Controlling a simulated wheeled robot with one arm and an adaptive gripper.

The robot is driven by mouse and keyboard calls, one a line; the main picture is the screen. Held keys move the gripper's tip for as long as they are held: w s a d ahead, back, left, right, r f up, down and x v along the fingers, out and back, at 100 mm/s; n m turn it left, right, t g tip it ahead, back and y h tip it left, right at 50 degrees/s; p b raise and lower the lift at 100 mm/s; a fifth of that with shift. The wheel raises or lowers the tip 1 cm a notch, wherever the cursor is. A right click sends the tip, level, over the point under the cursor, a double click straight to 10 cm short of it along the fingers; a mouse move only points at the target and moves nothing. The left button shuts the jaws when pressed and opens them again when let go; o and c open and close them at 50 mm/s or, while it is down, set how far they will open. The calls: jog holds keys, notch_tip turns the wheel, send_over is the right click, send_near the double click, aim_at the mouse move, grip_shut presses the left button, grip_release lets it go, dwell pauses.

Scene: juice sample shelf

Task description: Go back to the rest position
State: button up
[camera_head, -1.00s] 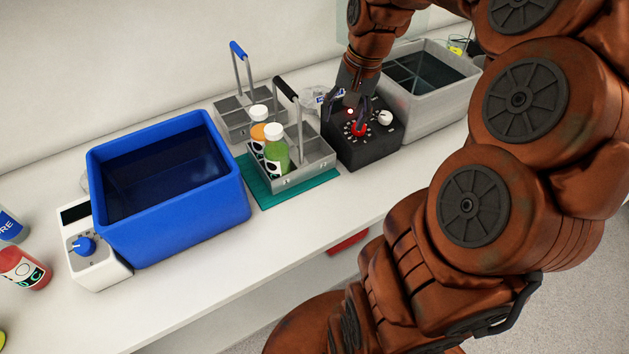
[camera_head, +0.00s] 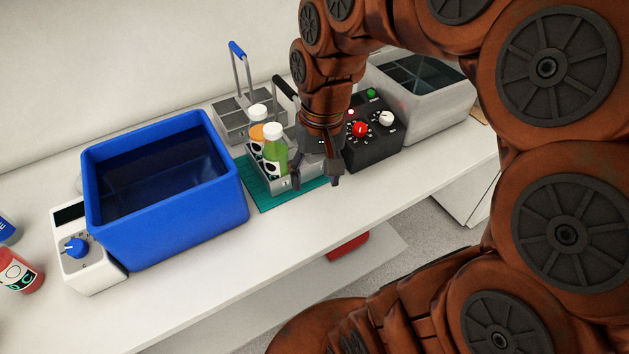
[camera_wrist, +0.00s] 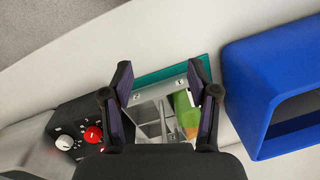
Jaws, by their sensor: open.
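My gripper (camera_head: 316,182) points down over the front right of the metal bottle carrier (camera_head: 283,184) in the head view and hides part of it. In the wrist view its two fingers (camera_wrist: 162,100) stand wide apart with nothing held between them. The carrier's compartments (camera_wrist: 150,112) show beyond the fingers. A green bottle with a white cap (camera_head: 275,150) and an orange bottle with a white cap (camera_head: 257,128) stand in the carrier's left side. The carrier rests on a teal mat (camera_head: 262,197).
A blue water bath (camera_head: 235,200) stands left of the mat. A black control box (camera_head: 375,152) with a red knob and a grey bath (camera_head: 440,110) stand right. A second carrier with a blue handle (camera_head: 238,50) is behind. The counter's front strip is clear.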

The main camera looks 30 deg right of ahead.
jog(key=shift+s+a+f, duration=0.2)
jog(key=shift+s+a, duration=0.1)
jog(key=shift+s, duration=0.1)
jog(key=s+a+f+n, duration=0.2)
jog(key=s, duration=0.4)
jog(key=s+a+f+n+g+h, duration=0.1)
jog(key=s+a+f+n, duration=0.1)
jog(key=s, duration=0.4)
jog(key=shift+s+a+g, duration=0.2)
jog(key=shift+a+g, duration=0.1)
jog(key=shift+a, duration=0.1)
